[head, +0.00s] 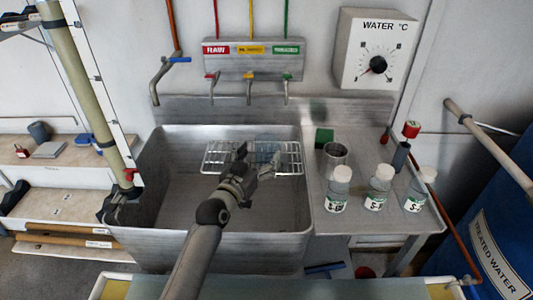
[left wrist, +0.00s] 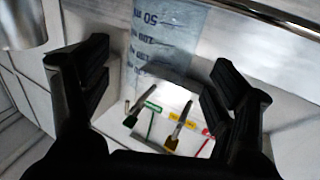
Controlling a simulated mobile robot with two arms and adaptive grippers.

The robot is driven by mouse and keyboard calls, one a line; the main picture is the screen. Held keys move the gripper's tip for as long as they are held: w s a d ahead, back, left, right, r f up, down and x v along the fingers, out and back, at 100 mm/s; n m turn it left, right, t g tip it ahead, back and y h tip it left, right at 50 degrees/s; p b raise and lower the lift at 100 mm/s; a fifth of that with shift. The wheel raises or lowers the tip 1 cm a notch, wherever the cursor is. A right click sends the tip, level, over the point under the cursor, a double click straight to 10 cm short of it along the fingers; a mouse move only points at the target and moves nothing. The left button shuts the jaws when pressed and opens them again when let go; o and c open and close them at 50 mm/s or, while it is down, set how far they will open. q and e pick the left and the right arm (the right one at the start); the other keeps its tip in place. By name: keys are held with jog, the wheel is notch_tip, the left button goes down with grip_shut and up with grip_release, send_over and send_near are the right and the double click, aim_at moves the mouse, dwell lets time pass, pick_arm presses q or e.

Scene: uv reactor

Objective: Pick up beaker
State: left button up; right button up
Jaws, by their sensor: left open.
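The beaker (head: 264,150) is clear and bluish, and stands on a wire rack (head: 288,158) over the sink in the head view. Its printed volume marks show upside down on the beaker (left wrist: 165,40) in the left wrist view. My left gripper (head: 257,165) reaches in over the sink with its fingers at the near side of the beaker. In the left wrist view the left gripper (left wrist: 160,85) is open, and the beaker shows between and beyond its fingers. Whether a finger touches it I cannot tell. My right gripper is not in view.
The deep metal sink (head: 178,190) lies below the rack. Taps (head: 249,88) hang from the wall behind. A blue barrel (head: 490,215) is at far right.

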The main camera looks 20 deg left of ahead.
aim_at(261, 152)
pick_arm(q)
jog(key=w, duration=0.3)
jog(key=shift+w+d+r, duration=0.2)
jog(key=shift+w+d, duration=0.05)
jog(key=shift+d, duration=0.05)
jog(key=shift+w+d, duration=0.1)
jog(key=shift+w, duration=0.45)
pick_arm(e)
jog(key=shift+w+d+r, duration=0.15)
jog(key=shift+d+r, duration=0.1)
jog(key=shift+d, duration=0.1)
pick_arm(q)
jog(key=c, duration=1.1)
jog(key=shift+c, duration=0.2)
